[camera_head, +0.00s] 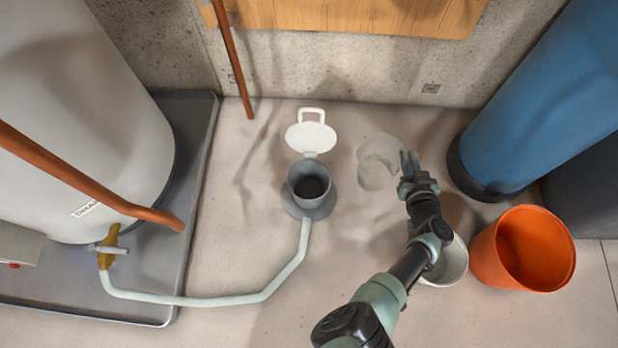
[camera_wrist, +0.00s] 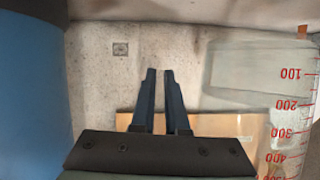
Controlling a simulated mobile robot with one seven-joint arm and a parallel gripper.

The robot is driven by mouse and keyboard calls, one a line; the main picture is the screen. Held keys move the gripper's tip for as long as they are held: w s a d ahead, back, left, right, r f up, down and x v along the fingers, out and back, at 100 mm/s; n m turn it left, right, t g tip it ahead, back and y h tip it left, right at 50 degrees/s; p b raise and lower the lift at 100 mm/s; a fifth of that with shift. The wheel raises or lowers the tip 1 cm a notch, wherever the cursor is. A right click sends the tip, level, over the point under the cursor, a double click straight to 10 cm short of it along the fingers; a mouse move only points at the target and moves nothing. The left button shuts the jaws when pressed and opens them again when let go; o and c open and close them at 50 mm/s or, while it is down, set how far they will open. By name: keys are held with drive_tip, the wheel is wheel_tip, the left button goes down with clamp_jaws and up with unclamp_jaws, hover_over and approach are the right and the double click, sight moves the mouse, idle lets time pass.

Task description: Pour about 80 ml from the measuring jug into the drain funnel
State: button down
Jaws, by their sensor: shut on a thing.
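The clear measuring jug (camera_head: 376,165) is to the right of and slightly behind the drain funnel. My gripper (camera_head: 408,160) is at its right side, shut on the jug; the handle between the fingers is hard to make out. The wrist view shows the gripper fingers (camera_wrist: 160,75) close together and the jug (camera_wrist: 262,75) at right, upside down in the picture, with red marks. Pale liquid seems to reach between 100 and 200. The grey drain funnel (camera_head: 325,206) has an open dark mouth, with its white lid (camera_head: 311,138) raised behind.
A pale hose (camera_head: 215,299) runs from the funnel to a brass tap (camera_head: 107,247) on the grey tank. An orange bucket (camera_head: 487,252) and a white bucket (camera_head: 455,265) stand right of my arm. A blue cylinder (camera_head: 550,95) stands at right. Floor between jug and funnel is clear.

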sight(390, 147)
drive_tip(key=shift+r, duration=0.1)
drive_tip(key=shift+n+h, duration=0.4)
drive_tip(key=shift+n, duration=0.2)
drive_tip(key=f+b, duration=0.2)
drive_tip(key=f, duration=0.1)
drive_tip(key=f+b, duration=0.6)
drive_tip(key=shift+a, duration=0.25)
drive_tip(key=shift+a+r+n+h+p, duration=0.15)
drive_tip(key=shift+a+r+n+p, duration=0.15)
drive_tip(key=shift+r, duration=0.25)
drive_tip(key=shift+a+r+n+h+p, duration=0.1)
drive_tip(key=shift+r+n+h+p, duration=0.1)
drive_tip(key=shift+r+p, duration=0.25)
drive_tip(key=shift+r, duration=0.25)
drive_tip(key=a+r+n+h, duration=0.1)
drive_tip(key=r, duration=0.2)
drive_tip(key=a+r+n+t, duration=0.1)
drive_tip(key=r+n, duration=0.1)
drive_tip(key=r, duration=0.2)
drive_tip(key=a+r+n+h, duration=0.1)
drive_tip(key=r, duration=0.2)
drive_tip(key=shift+s+a+r+h, duration=0.2)
drive_tip(key=shift+a+r+h, duration=0.15)
drive_tip(key=shift+a+r+n+t, duration=0.2)
drive_tip(key=shift+r+n+t, duration=0.1)
drive_tip(key=shift+n, duration=0.3)
drive_tip(key=shift+a+r+h, duration=0.1)
drive_tip(key=shift+a+h, duration=0.05)
drive_tip(key=shift+h, duration=0.15)
